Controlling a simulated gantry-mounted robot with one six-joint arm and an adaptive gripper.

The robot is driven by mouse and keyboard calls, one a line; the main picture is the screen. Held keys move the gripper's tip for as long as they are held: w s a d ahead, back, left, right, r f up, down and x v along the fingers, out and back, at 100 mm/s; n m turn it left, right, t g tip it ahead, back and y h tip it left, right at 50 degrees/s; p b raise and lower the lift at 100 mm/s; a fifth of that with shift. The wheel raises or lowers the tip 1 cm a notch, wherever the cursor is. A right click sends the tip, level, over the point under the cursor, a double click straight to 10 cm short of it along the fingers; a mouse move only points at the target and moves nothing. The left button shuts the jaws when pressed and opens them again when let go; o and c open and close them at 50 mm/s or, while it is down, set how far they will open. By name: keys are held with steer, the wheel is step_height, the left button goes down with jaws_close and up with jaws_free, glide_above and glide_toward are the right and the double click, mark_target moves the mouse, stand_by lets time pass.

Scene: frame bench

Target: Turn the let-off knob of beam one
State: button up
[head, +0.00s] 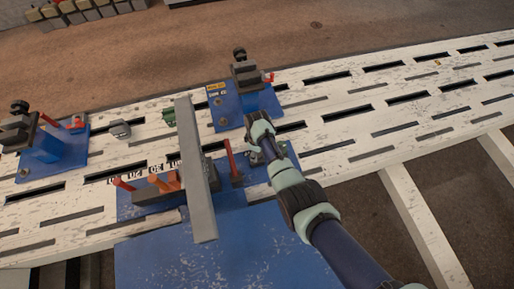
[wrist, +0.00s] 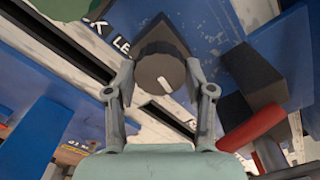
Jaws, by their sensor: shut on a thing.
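The let-off knob (wrist: 158,62) is dark grey with a pointed end and a short white mark, and shows in the wrist view. My gripper (wrist: 160,80) has one finger on each side of it and is shut on it. In the head view my gripper (head: 258,154) is low over the right end of the middle blue panel (head: 228,202). The knob cannot be made out there behind my arm. I cannot read which beam the knob belongs to.
A long grey bar (head: 196,170) crosses the middle panel. Orange-red levers (head: 165,182) stand left of it and a red lever (head: 232,157) right. Blue clamp stations (head: 245,104) stand behind and at left (head: 45,145). The white slotted bench (head: 350,135) is clear at right.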

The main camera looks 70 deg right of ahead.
steer(key=shift+n, duration=0.5)
steer(key=o, duration=1.2)
steer(key=shift+c, duration=0.2)
step_height(320, 180, up, 12)
